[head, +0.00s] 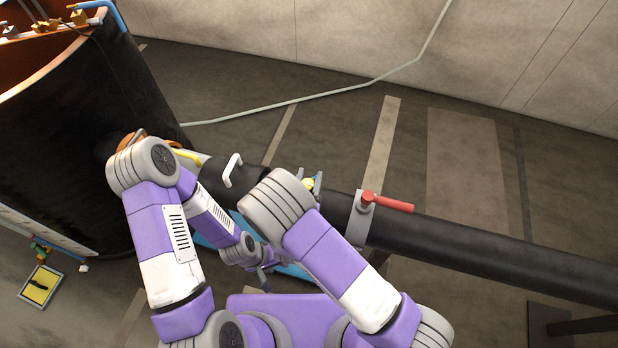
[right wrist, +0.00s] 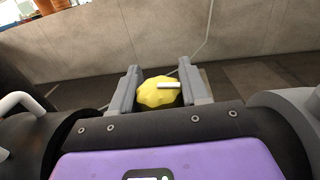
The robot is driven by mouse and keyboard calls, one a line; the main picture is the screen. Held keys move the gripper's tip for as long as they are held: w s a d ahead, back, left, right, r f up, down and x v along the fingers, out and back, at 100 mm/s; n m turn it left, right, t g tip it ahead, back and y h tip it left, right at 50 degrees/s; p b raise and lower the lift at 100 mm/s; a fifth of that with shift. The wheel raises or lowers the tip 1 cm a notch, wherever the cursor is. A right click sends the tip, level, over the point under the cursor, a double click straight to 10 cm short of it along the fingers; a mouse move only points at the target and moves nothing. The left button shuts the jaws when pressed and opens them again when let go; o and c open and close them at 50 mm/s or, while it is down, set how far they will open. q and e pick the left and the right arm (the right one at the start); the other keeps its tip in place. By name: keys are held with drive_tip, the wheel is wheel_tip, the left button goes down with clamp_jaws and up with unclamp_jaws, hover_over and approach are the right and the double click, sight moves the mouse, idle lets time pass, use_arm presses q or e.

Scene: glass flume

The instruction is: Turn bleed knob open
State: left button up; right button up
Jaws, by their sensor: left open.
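The bleed knob (right wrist: 158,95) is yellow and scalloped, with a white pointer bar (right wrist: 168,86) that points right in the right wrist view. My right gripper (right wrist: 160,92) has one finger on each side of the knob, with no clear gap, and appears shut on it. In the head view the knob (head: 308,183) is a small yellow patch at the black pipe, partly hidden by my right arm and fingers (head: 315,184). My left gripper (head: 264,280) is open and empty, low in the head view, away from the knob.
The black pipe (head: 480,254) runs right from a large dark tank (head: 60,130). A red lever (head: 388,202) on a grey collar and a white handle (head: 232,170) flank the knob. A yellow tray (head: 40,285) lies lower left. Floor beyond the pipe is mostly clear.

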drive_tip(key=c, duration=0.4)
drive_tip(key=shift+a+n+t+y, duration=0.1)
drive_tip(key=shift+n+t+y, duration=0.2)
drive_tip(key=shift+n+y, duration=0.75)
drive_tip(key=shift+c, duration=0.2)
drive_tip(key=shift+m+y, duration=0.25)
drive_tip(key=o, duration=0.9)
drive_tip(key=shift+o, duration=0.2)
drive_tip(key=shift+s, duration=0.1)
